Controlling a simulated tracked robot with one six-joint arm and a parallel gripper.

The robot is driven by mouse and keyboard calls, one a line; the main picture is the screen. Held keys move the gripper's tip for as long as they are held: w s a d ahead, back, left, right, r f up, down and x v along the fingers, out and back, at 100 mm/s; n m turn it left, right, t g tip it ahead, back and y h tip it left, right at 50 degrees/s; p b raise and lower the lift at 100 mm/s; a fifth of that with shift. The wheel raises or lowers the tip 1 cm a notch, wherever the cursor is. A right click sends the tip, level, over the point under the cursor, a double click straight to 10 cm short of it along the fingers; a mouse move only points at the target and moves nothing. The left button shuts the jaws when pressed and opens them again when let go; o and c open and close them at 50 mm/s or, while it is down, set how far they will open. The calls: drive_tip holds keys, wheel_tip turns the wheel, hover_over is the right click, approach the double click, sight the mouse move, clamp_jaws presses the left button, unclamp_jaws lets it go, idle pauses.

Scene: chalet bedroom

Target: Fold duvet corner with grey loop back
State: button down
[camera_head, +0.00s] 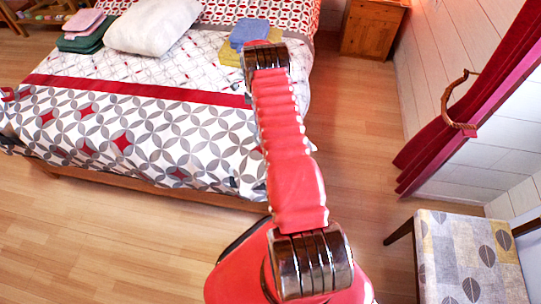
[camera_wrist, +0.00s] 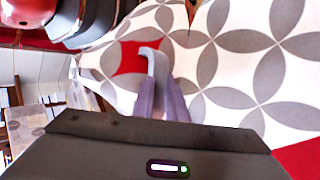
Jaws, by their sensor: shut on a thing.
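The duvet (camera_head: 150,125) lies over the bed, white with grey interlocking circles, red diamonds and a red band. Its patterned cloth fills much of the wrist view (camera_wrist: 225,75). In the wrist view, my gripper (camera_wrist: 161,88) has its purple-grey fingers close together over the cloth. They are shut on a pale grey curved piece, which looks like the grey loop (camera_wrist: 153,58). The loop's attachment to the duvet corner is not clear. In the head view, my arm crosses the bed's right side and the fingers cannot be made out.
A folded blue cloth (camera_head: 249,32) and yellow cloth (camera_head: 229,54) lie on the bed near my arm. A white pillow (camera_head: 152,25) is farther left. A patterned chair (camera_head: 470,260) stands right, below a red curtain (camera_head: 470,100). Wooden floor (camera_head: 110,235) in front is clear.

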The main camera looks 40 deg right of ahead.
drive_tip(key=shift+w+f, duration=0.15)
drive_tip(key=shift+f, duration=0.1)
drive_tip(key=shift+g, duration=0.3)
drive_tip(key=shift+w+d+f+g, duration=0.1)
drive_tip(key=shift+w+f+g, duration=0.15)
drive_tip(key=shift+w, duration=0.25)
drive_tip(key=shift+w+d+f+g, duration=0.1)
drive_tip(key=shift+w+g, duration=0.15)
drive_tip(key=shift+w, duration=0.4)
drive_tip(key=c, duration=1.8)
unclamp_jaws()
drive_tip(key=shift+r, duration=0.2)
drive_tip(key=shift+o, duration=0.6)
drive_tip(key=o, duration=0.3)
drive_tip(key=shift+a, duration=0.1)
